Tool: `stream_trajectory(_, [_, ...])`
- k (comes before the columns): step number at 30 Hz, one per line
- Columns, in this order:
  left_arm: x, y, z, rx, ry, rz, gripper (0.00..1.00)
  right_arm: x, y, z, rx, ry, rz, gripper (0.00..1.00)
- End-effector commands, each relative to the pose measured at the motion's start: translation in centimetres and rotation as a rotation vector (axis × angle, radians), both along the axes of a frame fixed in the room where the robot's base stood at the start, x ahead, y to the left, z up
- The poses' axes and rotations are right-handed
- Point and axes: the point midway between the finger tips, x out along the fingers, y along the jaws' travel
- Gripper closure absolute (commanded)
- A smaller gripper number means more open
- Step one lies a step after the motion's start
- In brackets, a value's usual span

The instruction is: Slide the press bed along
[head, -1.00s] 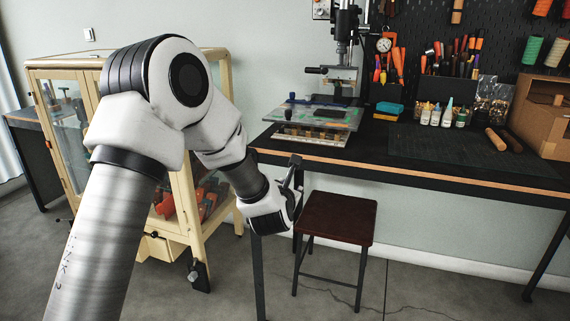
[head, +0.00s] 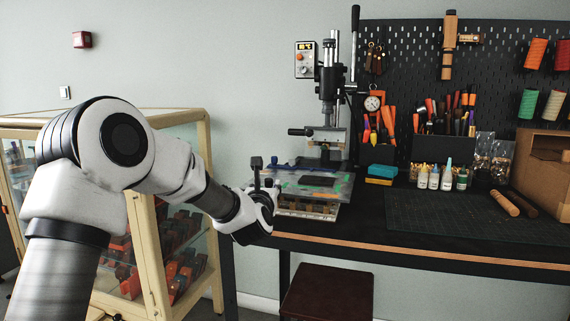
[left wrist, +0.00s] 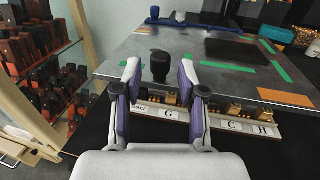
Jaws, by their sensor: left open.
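The press bed (head: 338,186) is a flat grey plate with green and orange tape, under the press (head: 330,95) at the bench's left end. In the left wrist view the bed (left wrist: 235,82) fills the middle, with an upright black knob (left wrist: 160,66) near its close edge. My left gripper (head: 265,166) is at the bed's left edge. In the left wrist view its open fingers (left wrist: 158,72) stand on both sides of the knob, with gaps visible; contact is not evident. My right gripper is out of view.
A rack of lettered stamps (left wrist: 168,113) lies below the bed's close edge. A glass cabinet (head: 180,235) stands left and a stool (head: 328,292) sits below the bench. A cutting mat (head: 440,215), bottles (head: 434,178) and tools lie to the right.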

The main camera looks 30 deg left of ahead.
Motion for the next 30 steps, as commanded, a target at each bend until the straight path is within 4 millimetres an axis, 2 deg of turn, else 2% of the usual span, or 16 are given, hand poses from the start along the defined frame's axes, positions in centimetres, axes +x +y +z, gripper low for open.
stream_trajectory(1, [0.7,0.4,0.4,0.000,0.001,0.001,0.59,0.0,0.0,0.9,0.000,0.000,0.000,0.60])
stream_trajectory(4, [2.0,1.0,0.3,0.000,0.001,0.001,0.59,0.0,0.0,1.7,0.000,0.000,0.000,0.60])
stream_trajectory(7, [1.8,0.9,-0.1,0.000,0.000,0.000,0.95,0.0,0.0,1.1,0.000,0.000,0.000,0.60])
stream_trajectory(8, [1.8,0.9,-0.1,0.000,0.000,0.000,1.00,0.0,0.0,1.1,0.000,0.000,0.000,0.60])
stream_trajectory(16, [2.2,0.9,-0.1,0.000,0.001,0.000,1.00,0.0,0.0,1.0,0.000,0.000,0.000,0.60])
stream_trajectory(30, [5.4,1.7,-0.1,0.000,0.001,-0.001,1.00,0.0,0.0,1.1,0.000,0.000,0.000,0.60])
